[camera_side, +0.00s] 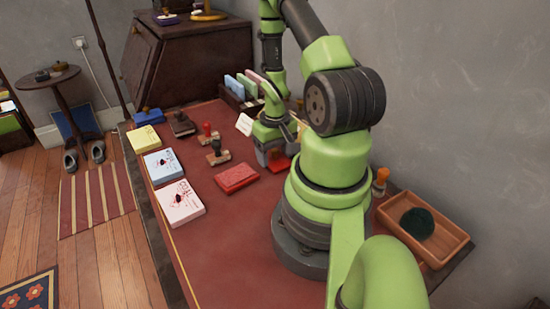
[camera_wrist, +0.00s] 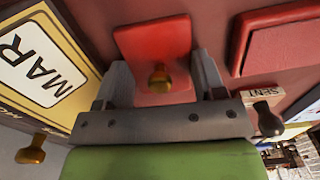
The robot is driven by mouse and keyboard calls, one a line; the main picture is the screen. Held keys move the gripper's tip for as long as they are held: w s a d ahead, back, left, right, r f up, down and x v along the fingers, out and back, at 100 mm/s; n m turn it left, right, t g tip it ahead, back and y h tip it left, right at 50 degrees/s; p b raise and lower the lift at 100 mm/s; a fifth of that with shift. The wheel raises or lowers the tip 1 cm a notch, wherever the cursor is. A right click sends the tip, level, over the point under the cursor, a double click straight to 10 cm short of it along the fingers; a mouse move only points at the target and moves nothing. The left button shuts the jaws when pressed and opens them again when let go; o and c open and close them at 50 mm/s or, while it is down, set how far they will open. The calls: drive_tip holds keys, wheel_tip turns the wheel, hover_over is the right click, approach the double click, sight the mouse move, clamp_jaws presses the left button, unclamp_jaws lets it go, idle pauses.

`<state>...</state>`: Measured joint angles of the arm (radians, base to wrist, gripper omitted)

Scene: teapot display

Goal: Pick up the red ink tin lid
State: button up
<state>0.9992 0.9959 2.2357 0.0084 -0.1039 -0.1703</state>
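The red ink tin lid (camera_wrist: 160,95), with a small brass knob, lies between the two fingers of my gripper (camera_wrist: 160,66) in the wrist view. A flat red panel (camera_wrist: 150,38) adjoins it at the fingertips; I cannot tell if this is the tin or part of the lid. The fingers are wide apart, one on each side of the red piece, and I see no clear contact. In the side view my gripper (camera_side: 272,156) is low at the table, with red of the tin (camera_side: 279,162) at its fingers, partly hidden.
A flat red box (camera_side: 236,178) lies left of my gripper. A yellow "MAR" calendar (camera_wrist: 42,62) is close to the left finger. A wooden tray (camera_side: 450,240) is at right.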

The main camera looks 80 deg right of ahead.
drive_tip(key=shift+c, duration=0.6)
wheel_tip(320, 180, up, 9)
drive_tip(key=shift+f, duration=0.15)
drive_tip(key=shift+r, duration=0.35)
drive_tip(key=shift+w+a+r+n, duration=0.15)
drive_tip(key=shift+r+n, duration=0.05)
drive_tip(key=shift+n, duration=0.2)
drive_tip(key=w+a+n, duration=0.3)
drive_tip(key=n, duration=1.3)
approach(236, 174)
drive_tip(key=shift+s+d+f, duration=0.2)
drive_tip(key=shift+s+d, duration=0.1)
drive_tip(key=shift+d, duration=0.1)
drive_tip(key=shift+w+a+f+n, duration=0.1)
drive_tip(key=shift+w+a+n, duration=0.1)
drive_tip(key=shift+n, duration=0.35)
drive_tip(key=shift+w+a+n, duration=0.1)
drive_tip(key=shift+a+n, duration=0.1)
drive_tip(key=shift+n, duration=0.35)
drive_tip(key=shift+f, duration=3.15)
